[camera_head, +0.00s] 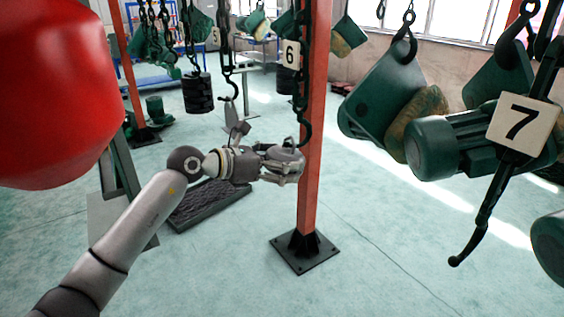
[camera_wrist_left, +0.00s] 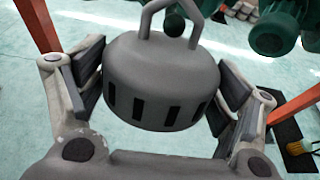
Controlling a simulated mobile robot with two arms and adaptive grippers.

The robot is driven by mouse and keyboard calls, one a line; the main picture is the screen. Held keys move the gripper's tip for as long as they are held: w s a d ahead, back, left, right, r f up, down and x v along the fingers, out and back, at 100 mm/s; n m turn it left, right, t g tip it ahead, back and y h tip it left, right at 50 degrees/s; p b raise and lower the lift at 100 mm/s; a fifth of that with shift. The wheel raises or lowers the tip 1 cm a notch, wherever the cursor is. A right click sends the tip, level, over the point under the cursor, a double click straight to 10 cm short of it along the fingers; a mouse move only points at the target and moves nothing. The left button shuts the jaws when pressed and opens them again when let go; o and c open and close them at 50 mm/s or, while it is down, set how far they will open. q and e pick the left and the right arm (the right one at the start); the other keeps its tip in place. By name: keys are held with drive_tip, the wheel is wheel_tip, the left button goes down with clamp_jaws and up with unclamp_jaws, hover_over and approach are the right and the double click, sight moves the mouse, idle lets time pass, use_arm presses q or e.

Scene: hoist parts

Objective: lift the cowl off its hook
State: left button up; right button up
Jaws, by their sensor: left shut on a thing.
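The cowl (camera_wrist_left: 160,75) is a grey dome with dark slots round its lower side and a loop handle on top. In the left wrist view it sits between the two finger pads of my left gripper (camera_wrist_left: 160,88), which is shut on it. In the head view my left gripper (camera_head: 280,165) holds the cowl (camera_head: 288,156) just left of the orange post. A dark hook (camera_head: 303,134) on a chain hangs close above the cowl. I cannot tell whether the hook touches the loop; no hook shows in the visible part of the loop in the left wrist view.
The orange post (camera_head: 313,110) stands on a black base plate (camera_head: 304,250) right beside the cowl. Green hoist parts (camera_head: 380,95) hang at the right, near a number 7 tag (camera_head: 523,123). A large red rounded thing (camera_head: 50,95) fills the upper left. The front floor is clear.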

use_arm(q)
drive_tip(key=shift+s+a+r, duration=0.3)
drive_tip(key=shift+a, duration=0.1)
drive_tip(key=shift+s+a+b, duration=0.15)
drive_tip(key=shift+a+b, duration=0.1)
drive_tip(key=shift+b, duration=0.05)
drive_tip(key=shift+s+a+r+b, duration=0.1)
drive_tip(key=shift+s+a+b, duration=0.2)
drive_tip(key=shift+a+b, duration=0.1)
drive_tip(key=shift+s+a+r, duration=0.1)
drive_tip(key=shift+s+r, duration=0.05)
